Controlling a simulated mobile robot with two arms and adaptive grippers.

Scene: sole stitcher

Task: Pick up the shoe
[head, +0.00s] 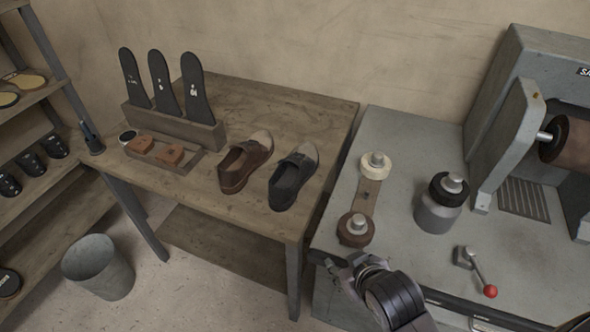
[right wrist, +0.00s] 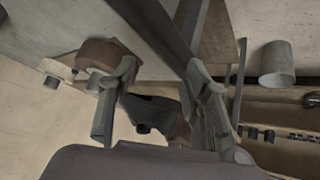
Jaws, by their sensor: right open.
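The black shoe is on the right, nearer the machine bench. My right gripper (head: 338,266) is open and empty, in front of the bench's left part, to the lower right of both shoes and apart from them. In the right wrist view, the black shoe (right wrist: 152,113) shows beyond and between the open fingers (right wrist: 160,125), with part of the brown shoe (right wrist: 181,128) behind it. My left gripper is not in view.
A wooden table (head: 265,220) holds a rack (head: 180,126) of upright black soles and a small tray (head: 165,160). The grey bench (head: 400,150) carries a cream roll (head: 376,162), a brown roll (head: 355,230), a metal canister (head: 437,216) and a red-knobbed lever (head: 490,291). A bin (head: 98,268) stands left.

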